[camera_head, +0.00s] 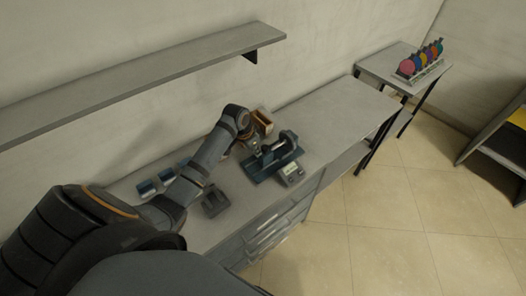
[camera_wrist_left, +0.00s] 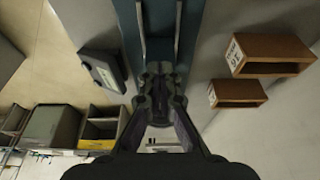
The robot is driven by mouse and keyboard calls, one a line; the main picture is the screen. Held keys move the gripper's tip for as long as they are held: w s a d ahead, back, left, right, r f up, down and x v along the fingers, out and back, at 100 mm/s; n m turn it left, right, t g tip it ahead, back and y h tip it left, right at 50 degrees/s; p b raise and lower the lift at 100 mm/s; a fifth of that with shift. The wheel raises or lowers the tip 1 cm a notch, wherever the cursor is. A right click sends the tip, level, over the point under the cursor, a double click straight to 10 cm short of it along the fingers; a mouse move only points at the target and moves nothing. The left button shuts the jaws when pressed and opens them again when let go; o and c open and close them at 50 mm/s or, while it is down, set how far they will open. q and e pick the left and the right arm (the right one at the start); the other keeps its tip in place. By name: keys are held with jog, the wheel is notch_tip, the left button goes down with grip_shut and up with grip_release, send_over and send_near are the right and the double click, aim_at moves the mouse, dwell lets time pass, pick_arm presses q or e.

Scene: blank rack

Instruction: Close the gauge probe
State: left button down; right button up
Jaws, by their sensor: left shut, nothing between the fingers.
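The gauge (camera_head: 275,160) is a dark blue device with an upright bracket and a small grey display box (camera_head: 291,172) at its front. It sits on the grey cabinet top. In the left wrist view its blue body (camera_wrist_left: 187,35) runs up the middle, with the display box (camera_wrist_left: 103,70) to the left. My left gripper (camera_head: 254,148) is at the left end of the gauge. Its fingers (camera_wrist_left: 160,75) are shut and empty, over the blue body in the wrist view. I cannot tell whether they touch it. The probe is not clearly distinguishable. My right gripper is not in view.
Brown open boxes (camera_wrist_left: 268,55) stand beside the gauge; one shows behind it (camera_head: 263,122). A dark block (camera_head: 215,201) and small blue-and-white items (camera_head: 147,188) are on the cabinet top (camera_head: 240,210). A shelf (camera_head: 150,80) hangs above. The cabinet top right of the gauge is clear.

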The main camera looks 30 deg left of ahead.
pick_arm(q)
notch_tip(320, 180, up, 7)
jog(key=p, duration=0.4)
jog(key=shift+f+p, duration=0.15)
jog(key=shift+p, duration=0.2)
jog(key=shift+s, duration=0.1)
dwell(0.3)
